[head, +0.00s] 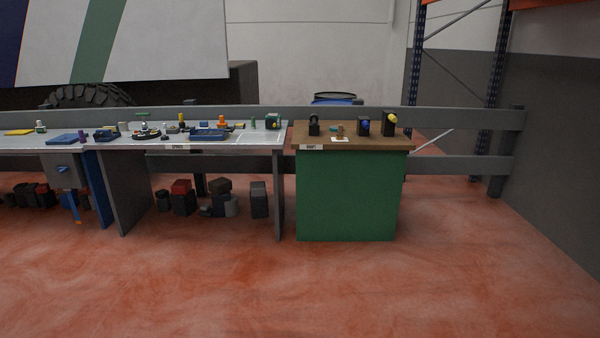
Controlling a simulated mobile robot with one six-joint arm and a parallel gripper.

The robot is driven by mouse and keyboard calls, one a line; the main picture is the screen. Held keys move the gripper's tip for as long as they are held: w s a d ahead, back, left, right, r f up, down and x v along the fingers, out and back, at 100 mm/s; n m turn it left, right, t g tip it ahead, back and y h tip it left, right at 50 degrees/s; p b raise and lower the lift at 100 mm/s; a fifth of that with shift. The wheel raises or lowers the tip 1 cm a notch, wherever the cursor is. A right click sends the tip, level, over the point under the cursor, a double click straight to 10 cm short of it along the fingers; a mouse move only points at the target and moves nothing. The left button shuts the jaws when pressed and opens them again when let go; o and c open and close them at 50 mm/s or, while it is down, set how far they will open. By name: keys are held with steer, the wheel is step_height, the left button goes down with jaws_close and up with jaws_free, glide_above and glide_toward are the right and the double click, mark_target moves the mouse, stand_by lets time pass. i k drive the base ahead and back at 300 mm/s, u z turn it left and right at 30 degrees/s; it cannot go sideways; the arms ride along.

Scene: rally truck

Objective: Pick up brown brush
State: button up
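A small brown upright item (339,131), which may be the brown brush, stands on the wooden top of the green cabinet (346,195). A small white patch (340,140) lies at its foot. It is too small in the head view to make out bristles or a handle. My gripper is not in view, and nothing of my arm shows.
Black items stand around it: one on the left (314,125), one with blue (363,126) and one with yellow (389,124) on the right. A grey bench (262,137) with many small items adjoins the cabinet. A grey rail (465,119) runs behind. The red floor (300,290) in front is clear.

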mark_target(340, 135)
steer(key=z, duration=0.1)
steer(key=i, duration=1.55)
steer(key=z, duration=0.35)
steer(key=i, duration=1.3)
steer(key=z, duration=0.2)
